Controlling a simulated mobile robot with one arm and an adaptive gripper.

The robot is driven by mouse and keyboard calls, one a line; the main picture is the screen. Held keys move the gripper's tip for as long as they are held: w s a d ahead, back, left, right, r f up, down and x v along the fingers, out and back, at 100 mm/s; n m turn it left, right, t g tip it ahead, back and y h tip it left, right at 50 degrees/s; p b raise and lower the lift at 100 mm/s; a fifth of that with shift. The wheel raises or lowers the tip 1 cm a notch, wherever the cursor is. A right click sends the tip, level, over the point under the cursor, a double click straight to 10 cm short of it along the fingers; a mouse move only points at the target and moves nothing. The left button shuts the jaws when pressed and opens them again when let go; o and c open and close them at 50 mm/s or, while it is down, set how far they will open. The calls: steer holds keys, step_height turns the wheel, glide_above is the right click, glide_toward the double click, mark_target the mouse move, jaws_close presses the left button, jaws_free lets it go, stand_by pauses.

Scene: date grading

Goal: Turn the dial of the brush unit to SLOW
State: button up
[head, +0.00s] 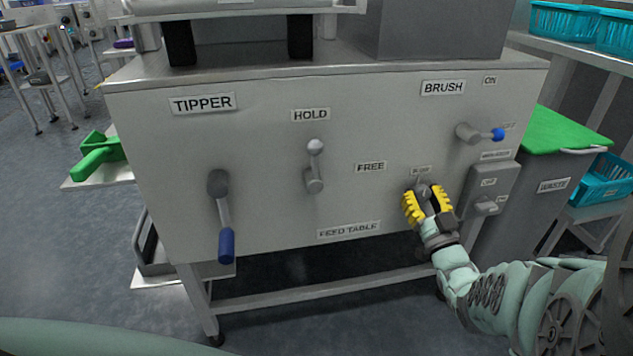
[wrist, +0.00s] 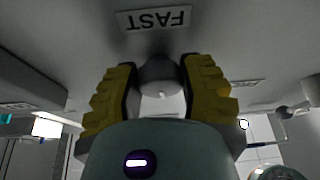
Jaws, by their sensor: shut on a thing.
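The brush unit's dial (head: 424,187) is a small grey knob low on the right part of the grey panel. My gripper (head: 427,203) has yellow ribbed fingers and is shut on the dial, one finger on each side. In the wrist view the dial (wrist: 160,72) sits between the two fingers. A FAST label (wrist: 153,18) appears upside down just beyond it. A small label (head: 420,170) above the dial in the head view is too blurred to read. I cannot tell which setting the dial points to.
The BRUSH lever (head: 480,133) with a blue tip is above right, and a switch box (head: 487,192) is close right of my gripper. The HOLD/FREE lever (head: 314,165) and the blue-handled TIPPER lever (head: 222,215) are left. A green-topped waste bin (head: 560,132) stands right.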

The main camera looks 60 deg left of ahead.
steer(key=shift+m+t, duration=0.4)
steer(key=shift+m, duration=0.5)
steer(key=o, duration=1.2)
steer(key=v, duration=1.2)
steer(key=shift+r, duration=0.2)
